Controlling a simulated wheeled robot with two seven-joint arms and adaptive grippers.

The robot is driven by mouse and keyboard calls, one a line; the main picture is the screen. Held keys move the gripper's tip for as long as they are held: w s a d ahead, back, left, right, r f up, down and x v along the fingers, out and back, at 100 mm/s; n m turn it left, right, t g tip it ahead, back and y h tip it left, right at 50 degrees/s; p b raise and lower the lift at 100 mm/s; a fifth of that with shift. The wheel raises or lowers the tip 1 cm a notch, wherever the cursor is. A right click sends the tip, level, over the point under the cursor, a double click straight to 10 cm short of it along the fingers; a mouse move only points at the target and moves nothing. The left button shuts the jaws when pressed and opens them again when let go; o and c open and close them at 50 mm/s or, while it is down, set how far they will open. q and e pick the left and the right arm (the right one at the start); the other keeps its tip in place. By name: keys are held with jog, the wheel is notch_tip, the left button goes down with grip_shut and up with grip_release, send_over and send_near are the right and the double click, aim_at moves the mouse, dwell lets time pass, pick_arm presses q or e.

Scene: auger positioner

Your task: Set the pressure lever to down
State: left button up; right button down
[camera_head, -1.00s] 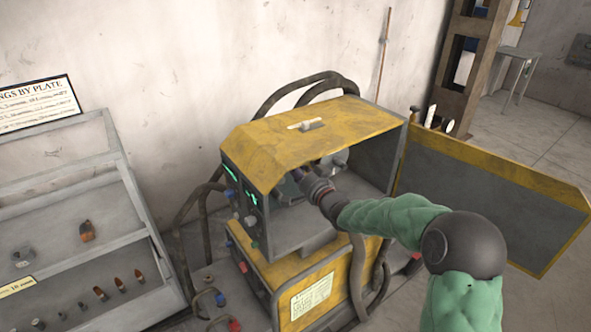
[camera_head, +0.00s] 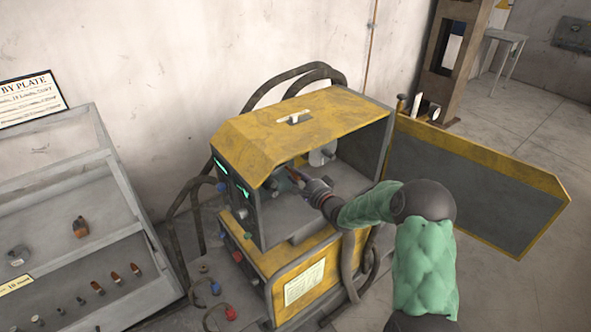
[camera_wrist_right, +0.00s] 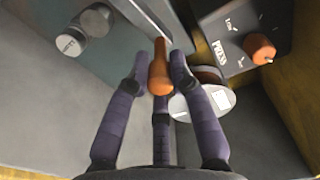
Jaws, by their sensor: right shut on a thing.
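The machine (camera_head: 275,150) has a yellow hood and an open front cavity. My right gripper (camera_head: 298,180) reaches into the cavity from the right. In the right wrist view its dark purple fingers (camera_wrist_right: 160,80) are closed around an orange handle (camera_wrist_right: 159,66) on a thin stem. A dark panel (camera_wrist_right: 235,35) beside it is marked "PRESS" and "Low" and carries a second orange knob (camera_wrist_right: 260,48). I cannot tell for certain which orange part is the pressure lever. My left gripper is not in view.
The machine's open door (camera_head: 480,185) stands to the right of the cavity. Inside, a grey cylinder (camera_wrist_right: 92,22) and a pale round part (camera_wrist_right: 212,104) sit close to the fingers. Hoses (camera_head: 290,80) run behind. A sloped display case (camera_head: 60,200) stands at the left.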

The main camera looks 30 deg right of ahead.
jog(key=shift+f+m, duration=0.7)
jog(key=shift+f, duration=0.4)
jog(key=c, duration=1.1)
grip_release()
jog(key=s, duration=1.2)
jog(key=shift+d+r, duration=0.25)
jog(key=shift+r, duration=0.05)
